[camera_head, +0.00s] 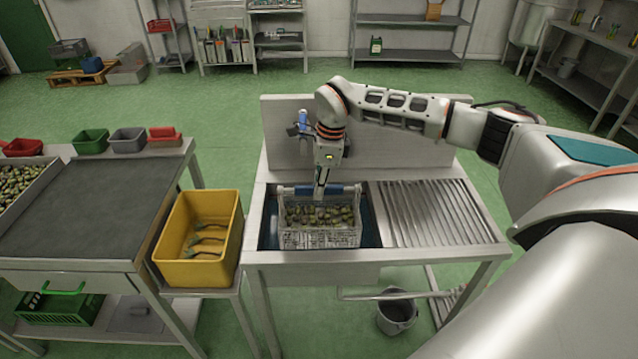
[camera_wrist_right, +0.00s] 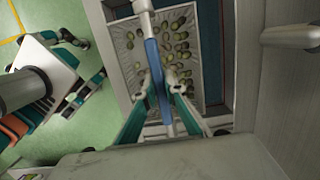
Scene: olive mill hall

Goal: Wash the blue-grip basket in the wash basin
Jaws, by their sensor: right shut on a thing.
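The blue-grip basket (camera_head: 318,236) is white, with olives in it, and sits in the wash basin (camera_head: 268,232) at the left of the sink unit. Its blue grip (camera_head: 335,189) crosses above the olives. My right gripper (camera_head: 319,193) reaches down from above and is shut on the blue grip. In the right wrist view the fingers (camera_wrist_right: 158,92) close around the blue grip (camera_wrist_right: 155,70), with the olives (camera_wrist_right: 175,50) below. The basket looks upright. The basin floor is mostly hidden by the basket. My left gripper is not in view.
A ribbed drainboard (camera_head: 430,213) lies right of the basin, empty. A blue-handled tap (camera_head: 303,124) is on the backsplash. A grey bucket (camera_head: 397,312) stands below.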

